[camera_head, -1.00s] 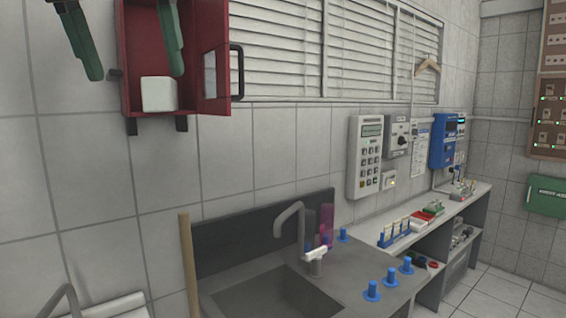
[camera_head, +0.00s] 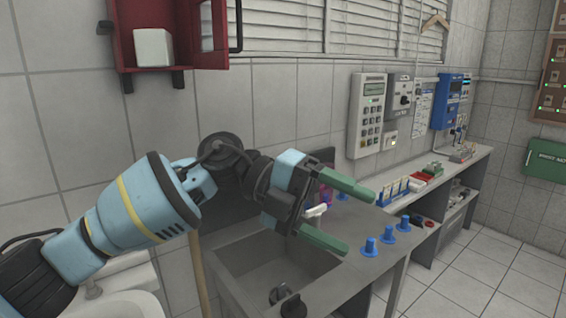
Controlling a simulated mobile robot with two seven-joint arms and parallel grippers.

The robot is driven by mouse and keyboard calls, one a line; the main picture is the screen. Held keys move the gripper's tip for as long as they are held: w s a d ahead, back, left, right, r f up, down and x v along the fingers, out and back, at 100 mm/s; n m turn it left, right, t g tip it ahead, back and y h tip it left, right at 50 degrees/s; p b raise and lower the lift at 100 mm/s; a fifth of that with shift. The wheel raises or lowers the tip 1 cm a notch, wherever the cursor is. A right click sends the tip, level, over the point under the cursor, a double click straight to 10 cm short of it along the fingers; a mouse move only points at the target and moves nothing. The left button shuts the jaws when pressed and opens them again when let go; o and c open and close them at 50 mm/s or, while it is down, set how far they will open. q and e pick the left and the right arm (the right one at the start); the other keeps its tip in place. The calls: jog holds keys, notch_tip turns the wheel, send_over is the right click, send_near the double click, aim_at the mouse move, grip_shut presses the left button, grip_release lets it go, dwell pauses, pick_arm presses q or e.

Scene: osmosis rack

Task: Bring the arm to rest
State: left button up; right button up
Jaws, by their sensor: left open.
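My left arm comes in from the lower left and reaches across the front of the sink. Its left gripper (camera_head: 336,216) has two green fingers spread wide apart, with nothing between them. The fingers point right, above the sink counter and near the blue pegs. The arm and gripper hide the faucet's spout and part of the dark backsplash. My right gripper does not show.
A sink (camera_head: 270,262) lies below the gripper. Several blue pegs (camera_head: 387,234) stand on the counter to its right. A shelf bench (camera_head: 455,172) with racks runs along the wall. An open red cabinet (camera_head: 122,40) holding a white block (camera_head: 153,48) hangs upper left. Floor at right is clear.

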pick_arm(q)
jog(key=w+a+f+n+t, duration=0.2)
jog(key=a+f+n+t, duration=0.2)
jog(key=f+n+t, duration=0.5)
jog(key=w+a+f+n+t+y, duration=0.1)
jog(key=a+f+n+t, duration=0.3)
jog(key=f+n+t, duration=0.5)
jog(key=w+a+f+n+t, duration=0.2)
jog(key=a+f+n+t, duration=0.3)
jog(key=f+n, duration=0.65)
jog(key=s+a+f+n+g+y, duration=0.3)
jog(key=s+a+f, duration=0.4)
jog(key=s+f, duration=0.5)
jog(key=s+a+f+n+g+y, duration=0.4)
jog(key=s+a+f+n+y, duration=0.2)
jog(key=s+f, duration=0.6)
notch_tip(320, 180, down, 2)
jog(key=shift+s+a+f+y, duration=0.1)
jog(key=shift+s+a+y, duration=0.2)
jog(key=shift+a+y, duration=0.7)
jog(key=shift+o, duration=0.3)
jog(key=shift+a, duration=0.2)
jog(key=shift+w+n, duration=0.1)
jog(key=shift+n, duration=0.15)
